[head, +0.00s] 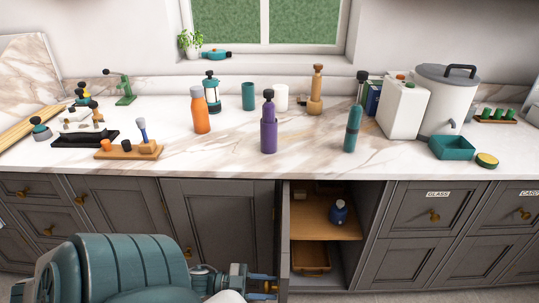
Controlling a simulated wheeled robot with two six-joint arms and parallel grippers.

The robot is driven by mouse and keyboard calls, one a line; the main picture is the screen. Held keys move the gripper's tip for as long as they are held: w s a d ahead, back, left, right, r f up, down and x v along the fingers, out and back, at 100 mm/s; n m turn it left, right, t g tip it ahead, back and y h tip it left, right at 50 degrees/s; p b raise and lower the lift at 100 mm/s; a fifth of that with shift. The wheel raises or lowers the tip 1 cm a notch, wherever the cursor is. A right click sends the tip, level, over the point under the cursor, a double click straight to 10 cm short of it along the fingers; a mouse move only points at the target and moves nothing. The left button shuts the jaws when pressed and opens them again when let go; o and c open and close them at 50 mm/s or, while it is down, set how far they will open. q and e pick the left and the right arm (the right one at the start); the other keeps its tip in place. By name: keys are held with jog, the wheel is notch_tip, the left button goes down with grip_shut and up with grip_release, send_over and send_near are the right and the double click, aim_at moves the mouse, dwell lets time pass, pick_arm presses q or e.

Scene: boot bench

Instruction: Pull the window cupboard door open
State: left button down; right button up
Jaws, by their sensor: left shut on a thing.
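The cupboard under the window stands open, and I see into its interior (318,222). Its grey door (284,235) shows almost edge-on at the left side of the opening, swung out towards me. My left gripper (266,287) is at the lower part of this door, on its left side. It is shut on the brass knob (271,287), which the fingers partly hide. My right gripper is not in view.
Inside are a wooden shelf (309,226) with a blue bottle (338,212) and a wooden tray (311,259) below. A closed door (215,228) adjoins on the left, drawers (430,209) on the right. The marble counter (225,157) above holds bottles and tools.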

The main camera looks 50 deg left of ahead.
pick_arm(q)
jog(key=c, duration=1)
grip_release()
jog(key=shift+c, duration=0.2)
jog(key=v, duration=1.1)
jog(key=shift+d, duration=0.1)
